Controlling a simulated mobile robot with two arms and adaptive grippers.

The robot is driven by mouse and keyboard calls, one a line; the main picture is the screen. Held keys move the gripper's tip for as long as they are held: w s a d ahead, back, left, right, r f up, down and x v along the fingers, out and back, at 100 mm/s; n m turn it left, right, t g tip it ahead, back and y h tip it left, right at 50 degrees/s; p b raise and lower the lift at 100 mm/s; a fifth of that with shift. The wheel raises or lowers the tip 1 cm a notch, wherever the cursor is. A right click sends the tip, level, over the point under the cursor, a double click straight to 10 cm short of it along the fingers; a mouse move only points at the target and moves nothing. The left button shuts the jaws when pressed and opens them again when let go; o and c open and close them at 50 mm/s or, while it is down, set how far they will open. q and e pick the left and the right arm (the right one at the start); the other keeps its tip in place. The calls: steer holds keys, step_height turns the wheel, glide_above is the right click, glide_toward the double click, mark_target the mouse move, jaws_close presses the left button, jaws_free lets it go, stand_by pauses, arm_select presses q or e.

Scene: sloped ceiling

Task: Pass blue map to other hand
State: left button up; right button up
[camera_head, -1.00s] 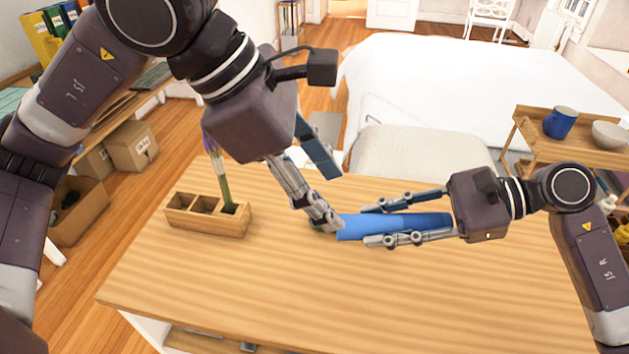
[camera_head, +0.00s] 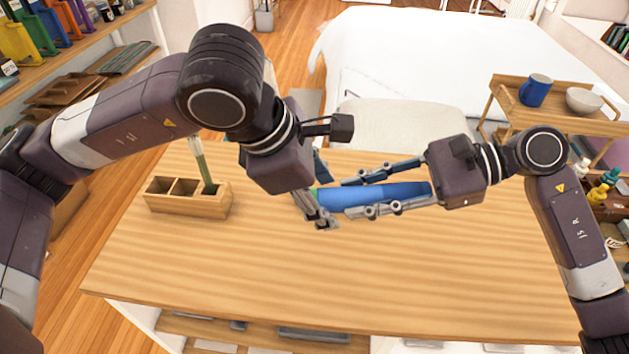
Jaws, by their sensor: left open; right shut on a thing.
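The blue map (camera_head: 405,190) is a rolled blue tube, lying roughly level across the picture above the wooden table (camera_head: 300,285). My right gripper (camera_head: 356,197) is shut on it from the right, with one finger along its far side and one along its near side. My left gripper (camera_head: 322,205) is open at the map's left end, its fingers pointing down. One left finger shows in front of that end and the other is partly hidden behind it. I cannot tell whether the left fingers touch the map.
A wooden holder (camera_head: 200,207) with compartments and a plant-like stem (camera_head: 200,160) stands at the table's left. The table front is clear. A wooden cart (camera_head: 510,105) with a blue mug (camera_head: 536,90) and a bowl (camera_head: 584,100) stands at the back right.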

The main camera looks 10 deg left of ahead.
arm_select(q)
steer(key=shift+w+d+f, duration=0.1)
steer(key=shift+f, duration=0.2)
steer(key=shift+c, duration=0.7)
steer(key=c, duration=1)
steer(key=shift+c, duration=0.5)
arm_select(e)
steer(key=o, duration=1.2)
